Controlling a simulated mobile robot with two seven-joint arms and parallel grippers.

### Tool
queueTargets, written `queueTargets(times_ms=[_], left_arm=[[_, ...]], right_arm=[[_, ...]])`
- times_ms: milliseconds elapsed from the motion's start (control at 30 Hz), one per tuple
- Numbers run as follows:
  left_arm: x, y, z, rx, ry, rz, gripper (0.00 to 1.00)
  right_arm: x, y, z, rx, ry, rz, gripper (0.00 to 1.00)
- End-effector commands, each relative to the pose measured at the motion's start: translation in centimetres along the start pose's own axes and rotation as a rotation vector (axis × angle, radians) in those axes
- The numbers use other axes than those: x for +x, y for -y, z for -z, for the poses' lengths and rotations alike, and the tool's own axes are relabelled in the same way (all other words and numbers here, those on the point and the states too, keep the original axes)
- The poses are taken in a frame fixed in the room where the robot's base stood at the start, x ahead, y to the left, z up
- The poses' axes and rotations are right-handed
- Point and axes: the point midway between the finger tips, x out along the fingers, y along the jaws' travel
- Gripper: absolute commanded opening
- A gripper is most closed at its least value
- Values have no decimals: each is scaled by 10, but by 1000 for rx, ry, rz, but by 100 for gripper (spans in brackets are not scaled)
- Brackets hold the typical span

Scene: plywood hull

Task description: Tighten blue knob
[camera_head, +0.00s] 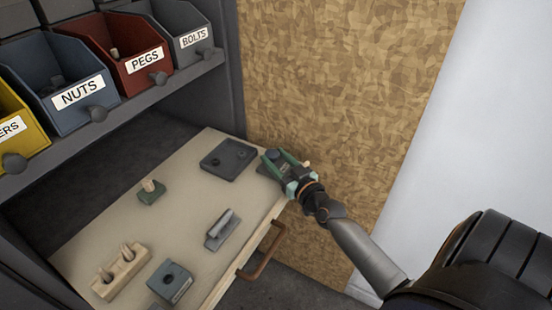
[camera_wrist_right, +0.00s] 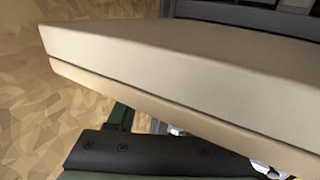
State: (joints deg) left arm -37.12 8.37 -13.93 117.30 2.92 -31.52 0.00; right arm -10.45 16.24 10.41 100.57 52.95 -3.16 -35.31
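A small dark bluish piece (camera_head: 273,155), which may be the blue knob, sits at the far right corner of the pull-out board (camera_head: 190,190) in the head view. My right gripper (camera_head: 277,160) reaches to it from the right. Its two green fingers stand apart, one on each side of the piece. I cannot tell whether they touch it. In the right wrist view the board's pale edge (camera_wrist_right: 170,75) fills the middle, and the knob is not seen. My left gripper is not in view.
The board holds a dark square plate (camera_head: 228,158), a green block with a peg (camera_head: 150,191), a grey slotted block (camera_head: 222,230), a wooden peg block (camera_head: 120,272) and a dark holed block (camera_head: 170,282). Labelled bins stand above left. A plywood wall (camera_head: 340,80) rises behind.

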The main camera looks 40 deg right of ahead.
Motion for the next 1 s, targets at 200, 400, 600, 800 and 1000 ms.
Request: queueTargets(times_ms=[200, 400, 600, 800, 1000], left_arm=[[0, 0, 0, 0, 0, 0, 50], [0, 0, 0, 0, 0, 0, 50], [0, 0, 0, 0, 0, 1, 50], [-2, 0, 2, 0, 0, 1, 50], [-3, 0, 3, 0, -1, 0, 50]], right_arm=[[0, -1, 1, -1, -2, -2, 74], [0, 0, 0, 1, 0, 0, 79], [-6, 0, -1, 0, 2, 1, 79], [-33, 0, -1, -2, 4, 2, 79], [-70, 0, -1, -3, 5, 2, 79]])
